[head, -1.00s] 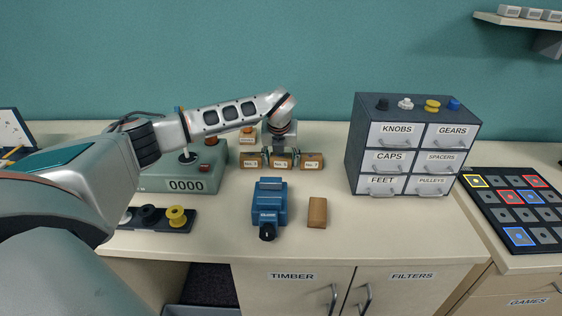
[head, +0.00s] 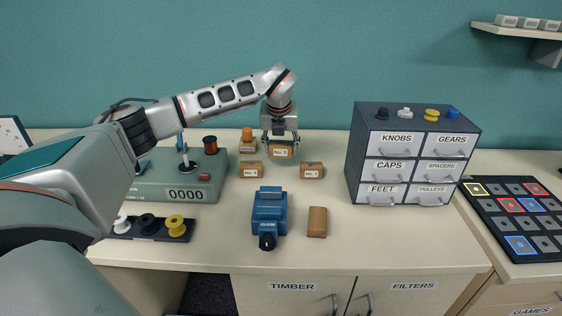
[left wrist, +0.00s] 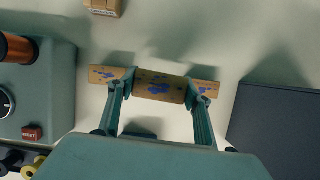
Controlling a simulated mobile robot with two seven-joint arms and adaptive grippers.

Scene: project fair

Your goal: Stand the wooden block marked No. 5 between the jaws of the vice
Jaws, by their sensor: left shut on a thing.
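The wooden block with a label that reads as No. 5 (head: 281,152) is held in my left gripper (head: 280,143), above the table at the back. In the left wrist view the block (left wrist: 160,86) sits between the two fingers (left wrist: 160,94). The blue vice (head: 269,213) stands on the table in front of the block, nearer to me, with its dark handle facing me. The width of its jaw gap is hard to make out. My right gripper is not in view.
Labelled blocks stand left (head: 250,170) and right (head: 312,170) of the lifted one. A plain brown block (head: 317,222) lies right of the vice. The counter box (head: 176,180) is at left, the drawer cabinet (head: 398,118) at right. Table between blocks and vice is clear.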

